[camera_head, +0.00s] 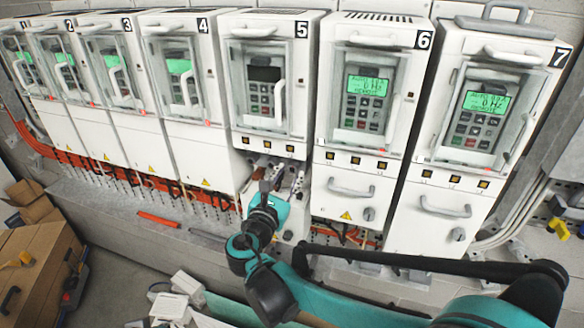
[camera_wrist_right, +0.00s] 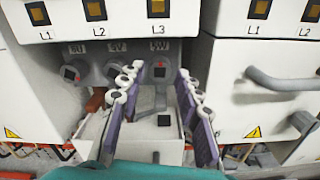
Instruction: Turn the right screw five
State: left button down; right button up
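Drive five (camera_head: 268,91) has its lower compartment open. In the right wrist view, three round grey terminals sit in a row there, labelled 5U, 5V and 5W. The right screw (camera_wrist_right: 158,71) is the dark centre of the terminal under 5W. The middle screw (camera_wrist_right: 112,70) is partly hidden by a finger, and the left screw (camera_wrist_right: 70,72) shows clear. My right gripper (camera_wrist_right: 161,78) is open, its two purple-and-white fingers either side of the right screw; contact cannot be told. In the head view, my right gripper (camera_head: 270,183) is at the compartment. My left gripper is not in view.
Drive six (camera_head: 350,204) and drive seven (camera_head: 445,208) stand to the right, closed, with protruding handles. Drive four (camera_head: 207,146) is to the left. An orange bar (camera_head: 158,219) lies on the ledge. Cardboard boxes (camera_head: 35,262) stand at the lower left.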

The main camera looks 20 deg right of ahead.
aim_at(293, 167)
jog(key=shift+x, duration=1.6)
grip_shut()
